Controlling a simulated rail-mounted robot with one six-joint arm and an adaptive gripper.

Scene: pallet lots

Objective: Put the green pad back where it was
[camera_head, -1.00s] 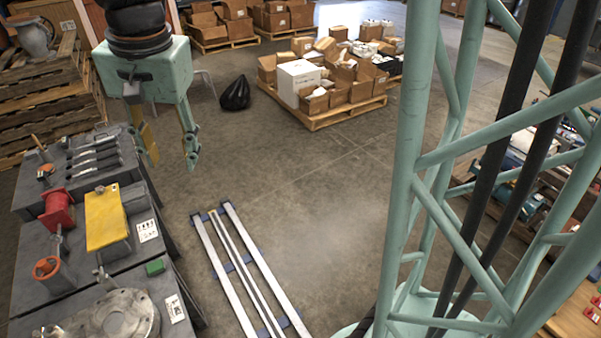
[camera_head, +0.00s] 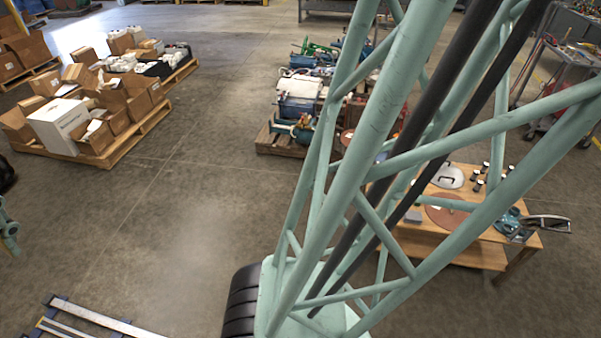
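I do not see the green pad in the current view. Only a small part of my gripper (camera_head: 9,232) shows: one teal finger at the left edge, over bare floor. The rest of the gripper is cut off, so I cannot see whether it is open or holds anything.
A wooden table (camera_head: 467,252) at right carries a reddish disc, a metal plate, black-topped pieces and a teal tool, partly behind my lattice column. Pallets with boxes (camera_head: 130,150) and machine parts (camera_head: 268,140) stand behind. Rails (camera_head: 105,320) lie at lower left. The middle floor is clear.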

